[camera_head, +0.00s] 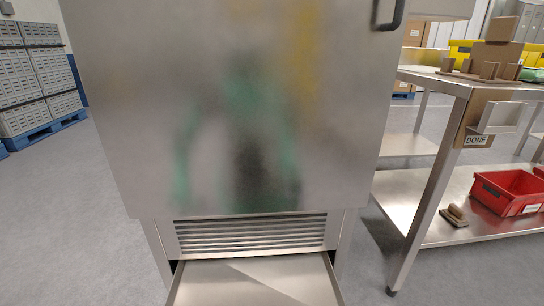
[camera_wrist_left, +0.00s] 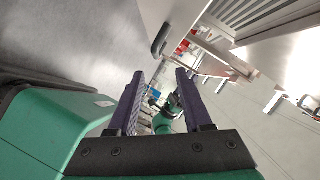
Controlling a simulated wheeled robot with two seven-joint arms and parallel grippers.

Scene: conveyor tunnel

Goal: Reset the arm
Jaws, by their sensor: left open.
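My left gripper (camera_wrist_left: 160,95) shows in the left wrist view, with its two dark fingers apart and nothing between them. Part of my green arm shows past the fingers. Neither of my arms is directly in the head view; only a blurred green reflection shows on the steel cabinet front (camera_head: 240,110). The cabinet has a dark handle (camera_head: 391,12) at its upper right, which also seems to show in the left wrist view (camera_wrist_left: 160,38). My right gripper cannot be made out.
Below the louvred vent (camera_head: 250,235) a steel drawer or tray (camera_head: 255,280) sticks out. At right, a steel table (camera_head: 440,80) holds yellow bins (camera_head: 460,50); its lower shelf holds a red bin (camera_head: 508,192). Stacked grey crates (camera_head: 40,75) stand on a blue pallet (camera_head: 45,130) at left.

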